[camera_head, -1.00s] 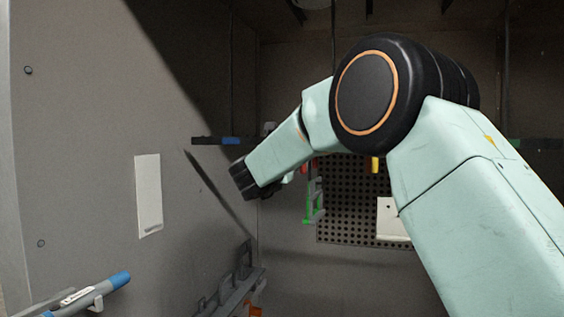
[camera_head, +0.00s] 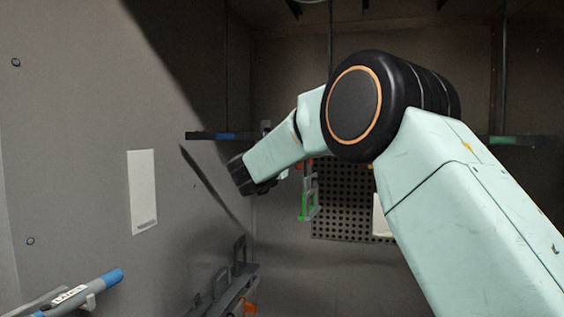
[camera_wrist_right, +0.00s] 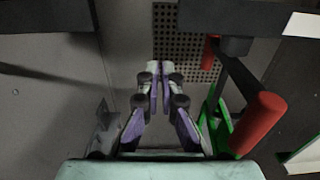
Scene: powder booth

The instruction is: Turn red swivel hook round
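The red swivel hook is seen close up in the right wrist view as a dark bar with a thick red end (camera_wrist_right: 260,124) near the camera and a smaller red part (camera_wrist_right: 209,52) farther off. A green frame (camera_wrist_right: 222,128) is beside and below it. In the head view only a small bit of red shows behind my right forearm, above the green frame (camera_head: 307,207). My right gripper (camera_wrist_right: 159,68) has its fingertips together with nothing seen between them, left of the red parts and apart from them. My left gripper is in neither view.
A dark overhead rail (camera_head: 205,136) with a blue band crosses the back. A perforated panel (camera_head: 343,200) hangs on the rear wall. A white sheet (camera_head: 142,192) is on the left wall. A labelled bar with a blue end (camera_head: 108,279) and grey brackets (camera_head: 222,287) stand low left.

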